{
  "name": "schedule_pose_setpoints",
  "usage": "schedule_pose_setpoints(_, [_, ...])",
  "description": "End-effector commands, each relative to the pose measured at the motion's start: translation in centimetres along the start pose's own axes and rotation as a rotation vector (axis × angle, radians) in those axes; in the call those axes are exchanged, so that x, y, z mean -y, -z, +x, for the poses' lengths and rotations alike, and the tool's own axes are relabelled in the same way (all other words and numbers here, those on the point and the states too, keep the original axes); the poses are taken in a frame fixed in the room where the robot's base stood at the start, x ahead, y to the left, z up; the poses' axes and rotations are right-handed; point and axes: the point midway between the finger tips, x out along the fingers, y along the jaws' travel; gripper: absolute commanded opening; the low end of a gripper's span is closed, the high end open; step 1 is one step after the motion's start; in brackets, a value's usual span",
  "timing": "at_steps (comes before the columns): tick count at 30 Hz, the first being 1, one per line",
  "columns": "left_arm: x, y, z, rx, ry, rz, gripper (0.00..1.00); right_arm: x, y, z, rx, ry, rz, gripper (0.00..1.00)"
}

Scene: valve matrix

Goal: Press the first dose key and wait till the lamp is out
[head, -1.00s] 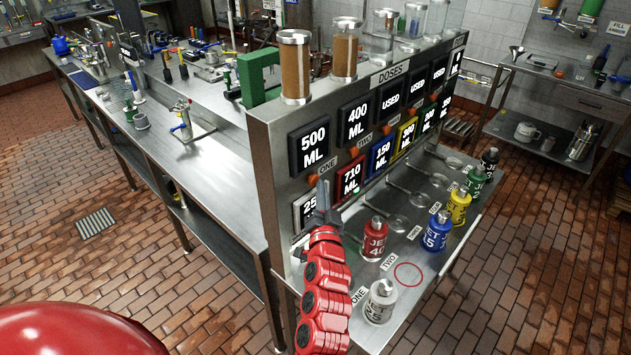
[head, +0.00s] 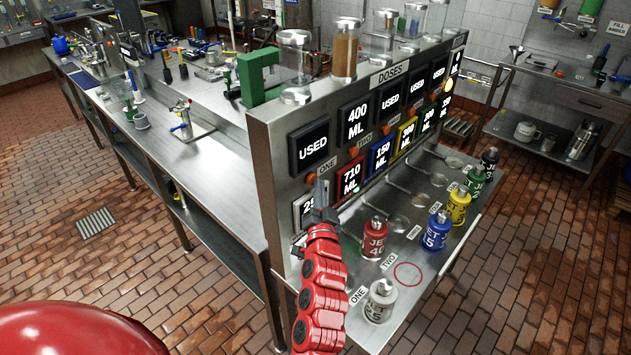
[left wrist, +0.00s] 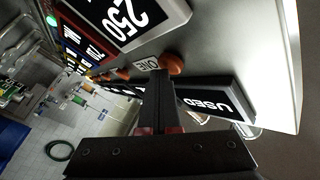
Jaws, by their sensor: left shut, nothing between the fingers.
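The first dose key (head: 311,178) is a small orange button by the ONE label on the grey dose panel (head: 262,150). It also shows in the left wrist view (left wrist: 171,64). The display above it (head: 313,146) reads USED, and the first glass cylinder (head: 295,58) looks empty. A round lamp (head: 448,86) glows pale yellow near the panel's far right end. My left gripper (head: 320,192) is shut and empty, its tips close to the first key. I cannot tell whether they touch it. My right gripper is not in view.
A steel shelf (head: 398,300) in front holds several coloured jet bottles, the white one (head: 380,300) closest to my arm. A long steel bench (head: 205,170) runs off to the left.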

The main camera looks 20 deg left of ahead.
Motion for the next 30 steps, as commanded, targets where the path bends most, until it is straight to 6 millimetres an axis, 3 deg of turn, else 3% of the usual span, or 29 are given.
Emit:
schedule_pose_setpoints(12, [-1.0, 0.8, -1.2, -0.003, -0.001, 0.001, 0.00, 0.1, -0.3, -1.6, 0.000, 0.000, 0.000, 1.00])
schedule_pose_setpoints(23, [-1.1, 0.9, -1.4, 0.000, 0.000, 0.001, 0.00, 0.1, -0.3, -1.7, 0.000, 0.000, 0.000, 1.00])
schedule_pose_setpoints(30, [-2.3, 1.9, -2.9, -0.006, 0.000, -0.001, 0.00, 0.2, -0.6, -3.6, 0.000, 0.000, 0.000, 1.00])
